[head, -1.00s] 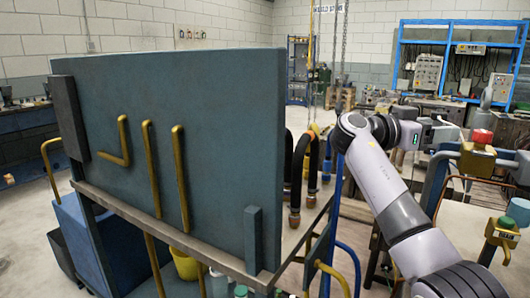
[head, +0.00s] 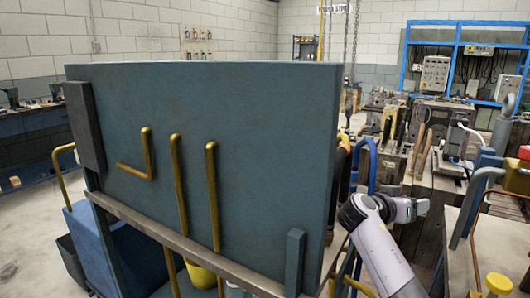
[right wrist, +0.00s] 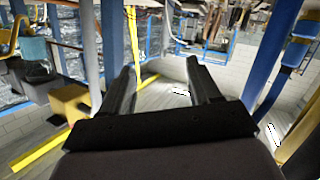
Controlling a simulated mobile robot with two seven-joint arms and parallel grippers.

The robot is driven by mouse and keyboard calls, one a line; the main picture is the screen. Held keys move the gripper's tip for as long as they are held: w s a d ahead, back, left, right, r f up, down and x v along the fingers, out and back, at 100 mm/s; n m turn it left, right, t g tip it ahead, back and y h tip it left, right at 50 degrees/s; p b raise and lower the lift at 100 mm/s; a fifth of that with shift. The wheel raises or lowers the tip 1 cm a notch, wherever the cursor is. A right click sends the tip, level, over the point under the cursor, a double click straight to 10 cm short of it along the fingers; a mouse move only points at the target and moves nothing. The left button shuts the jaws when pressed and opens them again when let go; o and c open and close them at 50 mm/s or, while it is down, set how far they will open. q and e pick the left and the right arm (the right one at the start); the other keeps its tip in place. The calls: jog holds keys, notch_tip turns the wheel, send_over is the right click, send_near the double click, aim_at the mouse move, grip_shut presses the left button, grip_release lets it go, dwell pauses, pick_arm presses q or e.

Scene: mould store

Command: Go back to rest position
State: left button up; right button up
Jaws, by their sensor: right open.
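My right gripper (right wrist: 160,66) shows in the right wrist view, its two dark fingers spread apart with nothing between them. It is open and empty. Past the fingertips is pale floor with yellow lines. In the head view my right arm comes up from the lower right and bends beside the right edge of the large blue-grey panel; its fingers are not clearly seen there. My left gripper and arm are not in view.
The blue-grey panel (head: 240,110) with gold bent pipes fills the middle of the head view. A blue rack (head: 455,43) and a cluttered bench stand behind at the right. A yellow-capped item (head: 499,284) is at lower right. Open floor (head: 30,235) lies at left.

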jog(key=s+a+f+n+t+y+p, duration=0.1)
jog(key=s+a+f+n+y, duration=0.2)
jog(key=f, duration=0.5)
jog(key=s+a+f+n+y+p, duration=0.1)
jog(key=s+f+n+y, duration=0.15)
jog(key=s+f, duration=0.4)
jog(key=s+a+f+n+t+y+p, duration=0.1)
jog(key=s+a+f+n+y+p, duration=0.15)
jog(key=f, duration=0.65)
jog(key=s+a+n+y+p, duration=0.1)
jog(key=s+a+y, duration=0.2)
jog(key=s, duration=0.8)
jog(key=s+a+f+n+y+p, duration=0.1)
jog(key=s+a+y+p, duration=0.1)
jog(key=s, duration=1)
jog(key=shift+s+a+n+y, duration=0.3)
jog(key=shift+a+y, duration=0.4)
jog(key=shift+y, duration=0.4)
